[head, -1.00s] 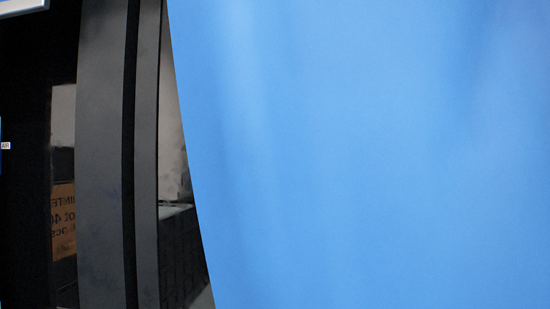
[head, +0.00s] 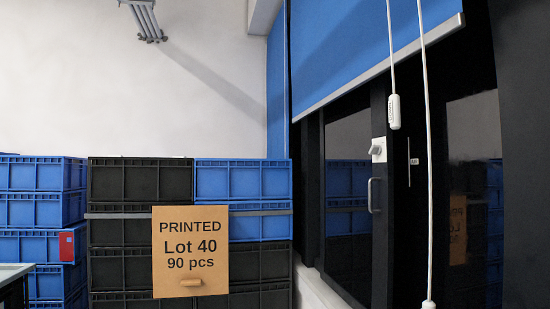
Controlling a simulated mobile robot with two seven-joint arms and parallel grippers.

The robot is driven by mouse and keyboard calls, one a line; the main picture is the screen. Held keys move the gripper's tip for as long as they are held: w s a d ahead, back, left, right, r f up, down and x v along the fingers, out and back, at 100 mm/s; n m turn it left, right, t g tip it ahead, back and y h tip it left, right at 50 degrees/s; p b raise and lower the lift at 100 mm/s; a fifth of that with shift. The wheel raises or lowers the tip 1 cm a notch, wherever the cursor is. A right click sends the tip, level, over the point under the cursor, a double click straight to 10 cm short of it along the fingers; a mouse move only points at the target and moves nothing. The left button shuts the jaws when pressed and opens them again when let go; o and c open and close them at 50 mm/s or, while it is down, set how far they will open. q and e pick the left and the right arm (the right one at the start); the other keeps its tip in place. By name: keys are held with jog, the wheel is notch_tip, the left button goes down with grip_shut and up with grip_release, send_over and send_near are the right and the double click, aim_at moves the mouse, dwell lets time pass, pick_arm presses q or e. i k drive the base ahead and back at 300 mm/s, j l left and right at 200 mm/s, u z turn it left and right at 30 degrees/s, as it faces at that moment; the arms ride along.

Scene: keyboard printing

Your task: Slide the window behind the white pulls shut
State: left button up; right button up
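The dark-framed window (head: 382,250) is on the right of the head view, seen at a slant. White pulls hang on cords in front of it: one pull (head: 394,111) at mid-height, another (head: 428,304) at the bottom edge. A grey bar handle (head: 373,195) and a pale latch (head: 378,149) sit on the upright between the left pane (head: 348,190) and the right pane (head: 470,210). Both panes show reflections of crates. I cannot tell how far the window stands open. Neither gripper is in view.
A blue blind (head: 365,45) covers the window's top. Black crates (head: 125,182) and blue crates (head: 242,181) are stacked left of it, with a cardboard sign (head: 190,250) on the front. A table corner (head: 14,271) shows at lower left.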

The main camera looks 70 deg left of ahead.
aim_at(356, 188)
jog(key=u, duration=1.75)
jog(key=j, duration=0.1)
